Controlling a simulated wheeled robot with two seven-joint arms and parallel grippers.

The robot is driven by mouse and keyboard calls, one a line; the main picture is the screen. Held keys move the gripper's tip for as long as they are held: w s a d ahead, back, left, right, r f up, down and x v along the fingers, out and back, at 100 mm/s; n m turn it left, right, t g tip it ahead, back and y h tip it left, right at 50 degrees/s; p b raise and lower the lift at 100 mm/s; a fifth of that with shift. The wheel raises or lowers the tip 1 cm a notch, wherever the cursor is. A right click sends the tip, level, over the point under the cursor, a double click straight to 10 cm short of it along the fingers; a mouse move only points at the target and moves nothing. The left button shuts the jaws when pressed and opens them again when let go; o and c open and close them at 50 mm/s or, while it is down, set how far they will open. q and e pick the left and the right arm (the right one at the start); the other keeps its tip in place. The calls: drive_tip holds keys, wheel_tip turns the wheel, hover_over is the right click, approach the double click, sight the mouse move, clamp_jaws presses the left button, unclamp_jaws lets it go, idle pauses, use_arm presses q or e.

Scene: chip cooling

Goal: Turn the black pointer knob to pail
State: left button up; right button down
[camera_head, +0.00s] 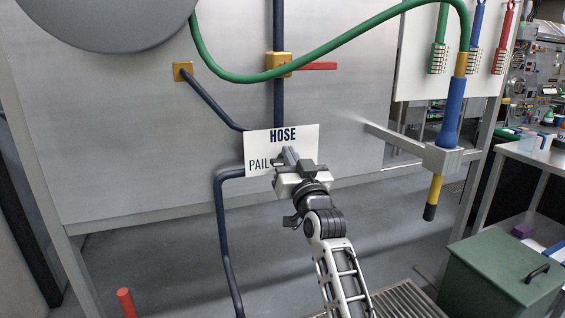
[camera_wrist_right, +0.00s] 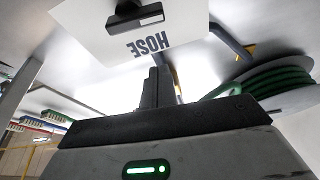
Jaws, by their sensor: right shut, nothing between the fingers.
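The black pointer knob (camera_wrist_right: 124,20) shows in the right wrist view on the white sign (camera_wrist_right: 85,40), which is upside down there. The sign also shows in the head view (camera_head: 308,135), with HOSE at the top and PAIL at the left. There my right gripper (camera_head: 289,155) covers the knob and part of the sign. My right gripper (camera_wrist_right: 156,75) is shut and empty, its fingertips apart from the knob in the wrist picture. My left gripper is not in view.
Dark blue pipes (camera_head: 222,210) run beside the sign. A yellow valve with a red handle (camera_head: 316,66) sits above it. A green hose (camera_head: 340,48) hangs across to a blue nozzle (camera_head: 453,108) in a bracket. A green bin (camera_head: 500,275) stands at the lower right.

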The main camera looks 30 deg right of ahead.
sight(282, 161)
drive_tip(key=shift+w+d+f, duration=0.15)
drive_tip(key=shift+w+f, duration=0.55)
drive_tip(key=shift+w, duration=0.35)
drive_tip(key=shift+w+d+f, duration=0.15)
drive_tip(key=shift+w+f, duration=0.5)
drive_tip(key=shift+w, duration=0.35)
